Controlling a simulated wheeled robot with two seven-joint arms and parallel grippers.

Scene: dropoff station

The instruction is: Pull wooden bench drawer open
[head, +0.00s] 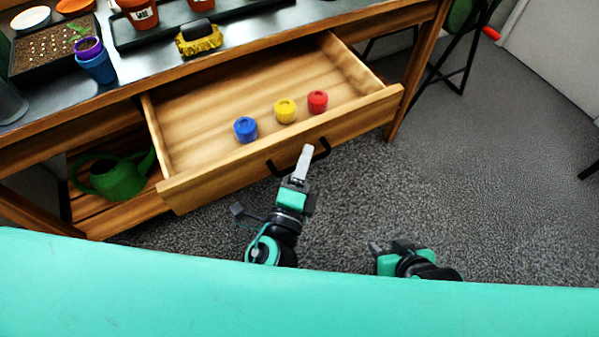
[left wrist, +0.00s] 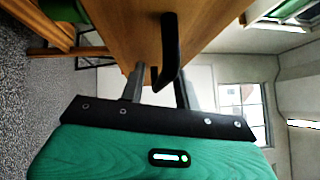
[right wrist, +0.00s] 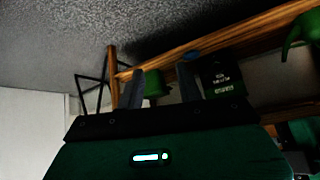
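The wooden bench drawer (head: 230,178) is pulled out from under the bench top. Its dark handle (head: 271,168) is on the front panel and also shows in the left wrist view (left wrist: 170,45). My left gripper (head: 304,160) is at the handle; in the left wrist view its fingers (left wrist: 160,88) are apart, with the handle's bar reaching between them. I cannot tell whether a finger touches it. My right gripper (head: 375,248) is low in front of the drawer, away from it; in the right wrist view its fingers (right wrist: 160,88) are apart and empty.
Blue (head: 245,129), yellow (head: 285,111) and red (head: 317,102) round pieces lie in the drawer. A green watering can (head: 113,178) stands on the lower shelf. Pots and a seed tray (head: 45,55) are on the bench top (head: 150,62). Carpet (head: 500,150) at right is clear.

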